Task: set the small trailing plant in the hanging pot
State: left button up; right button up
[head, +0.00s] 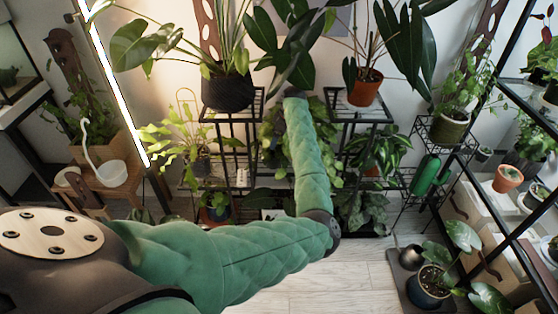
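My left arm comes in from the left and reaches up to the middle of the plant stand. Its dark wrist end lies among large leaves, and no gripper fingers show. My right gripper is not in the picture. I cannot tell which plant is the small trailing one. A trailing plant in a green pot (450,131) stands on the wire stand at the right.
A black tiered stand (377,115) with several potted plants fills the back. A dark pot (228,92) and a terracotta pot (365,87) stand on its top. Pale floor (345,285) is clear in front.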

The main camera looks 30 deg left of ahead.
aim_at(272, 153)
pick_arm(q)
jog(key=shift+w+f, duration=0.2)
jog(key=shift+f, duration=0.3)
jog(key=shift+s+a+f, duration=0.15)
jog(key=shift+a+f, duration=0.25)
jog(key=shift+f, duration=0.25)
jog(key=shift+a+f, duration=0.1)
jog(key=shift+f, duration=0.45)
jog(key=shift+p+x, duration=0.4)
jog(key=shift+x, duration=1.8)
jog(key=shift+w, duration=0.2)
jog(key=c, duration=1.3)
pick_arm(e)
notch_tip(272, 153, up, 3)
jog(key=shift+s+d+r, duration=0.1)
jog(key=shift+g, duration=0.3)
